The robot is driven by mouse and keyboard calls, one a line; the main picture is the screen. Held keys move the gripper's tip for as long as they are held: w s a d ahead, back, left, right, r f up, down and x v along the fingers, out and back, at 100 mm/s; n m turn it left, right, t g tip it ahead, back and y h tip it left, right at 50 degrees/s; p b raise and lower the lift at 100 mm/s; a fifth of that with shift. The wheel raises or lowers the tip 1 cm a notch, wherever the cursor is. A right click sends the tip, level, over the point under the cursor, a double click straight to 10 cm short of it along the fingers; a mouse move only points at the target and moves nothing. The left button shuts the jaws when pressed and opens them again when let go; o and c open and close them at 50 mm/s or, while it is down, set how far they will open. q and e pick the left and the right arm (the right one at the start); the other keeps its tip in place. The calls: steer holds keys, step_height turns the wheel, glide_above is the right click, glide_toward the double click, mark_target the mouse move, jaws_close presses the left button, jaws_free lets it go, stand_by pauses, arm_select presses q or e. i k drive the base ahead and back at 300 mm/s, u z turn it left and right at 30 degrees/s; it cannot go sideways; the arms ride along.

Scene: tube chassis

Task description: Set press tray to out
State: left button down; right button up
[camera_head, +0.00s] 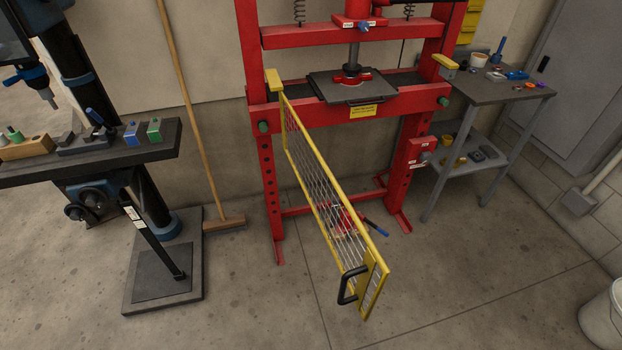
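The press tray (328,88) is a dark flat plate on the bed of the red press (268,118). It lies under the ram (354,52), and its front edge reaches the front red beam. A small red piece (362,76) sits on it at the foot of the ram. A dark bar, perhaps a handle, runs along the tray's front edge above a yellow label (363,111). The yellow mesh guard (325,190) is swung open towards me, with its black handle (346,288) at the near end. Neither of my grippers is in view.
A drill press stands at left with a dark table (95,150) bearing blocks and tools. A broom (185,100) leans on the wall. A grey side table (490,92) with small items stands right. A white bucket (603,320) is lower right. The front floor is mostly clear.

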mark_target(333, 93)
steer(key=k, duration=0.5)
steer(key=z, duration=1.85)
steer(key=i, duration=0.95)
steer(key=u, duration=2.95)
steer(key=i, duration=0.5)
steer(key=u, duration=0.05)
